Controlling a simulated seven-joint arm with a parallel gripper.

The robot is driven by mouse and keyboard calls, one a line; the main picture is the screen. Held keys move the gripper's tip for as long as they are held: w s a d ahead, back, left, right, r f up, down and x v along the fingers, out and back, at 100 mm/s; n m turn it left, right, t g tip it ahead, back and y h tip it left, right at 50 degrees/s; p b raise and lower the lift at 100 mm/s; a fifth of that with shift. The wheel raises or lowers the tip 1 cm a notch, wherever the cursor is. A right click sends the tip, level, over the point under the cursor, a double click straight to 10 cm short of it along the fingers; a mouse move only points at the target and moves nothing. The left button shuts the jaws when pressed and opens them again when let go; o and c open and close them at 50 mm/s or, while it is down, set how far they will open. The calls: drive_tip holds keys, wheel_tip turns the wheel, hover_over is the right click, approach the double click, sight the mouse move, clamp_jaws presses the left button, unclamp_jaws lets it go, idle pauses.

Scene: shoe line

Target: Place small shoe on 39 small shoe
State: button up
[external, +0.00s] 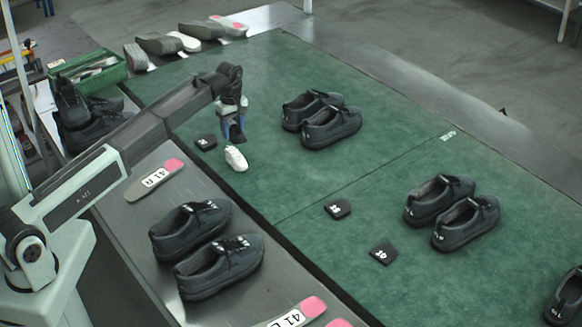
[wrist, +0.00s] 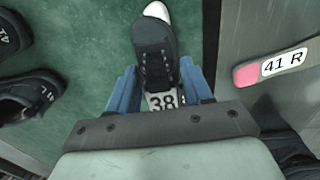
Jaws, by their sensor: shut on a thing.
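My gripper (external: 233,132) is lowered over the near left part of the green mat. Its blue fingers, also in the wrist view (wrist: 158,92), are shut on a small dark shoe (wrist: 155,50) with laces and a white toe. A white label reading 38 shows between the fingers. In the external view the small shoe (external: 236,159) shows mostly as a white end pointing down; the fingers hide the rest. Small black number plates lie on the mat: one (external: 206,142) beside the gripper, and two (external: 337,208) (external: 382,253) further right. Their numbers are hard to read.
Pairs of black shoes stand on the mat (external: 300,260), behind (external: 332,128) and at right (external: 468,222). Another pair (external: 205,260) is on the grey strip in front, near a pink-tipped 41 R piece (external: 155,180). A green crate (external: 112,73) is at far left.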

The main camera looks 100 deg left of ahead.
sight(235, 152)
drive_tip(key=shift+f, duration=2.7)
drive_tip(key=shift+f, duration=0.15)
drive_tip(key=o, duration=1)
drive_tip(key=shift+o, duration=0.2)
wheel_tip(235, 152, up, 12)
drive_tip(key=shift+r, duration=0.15)
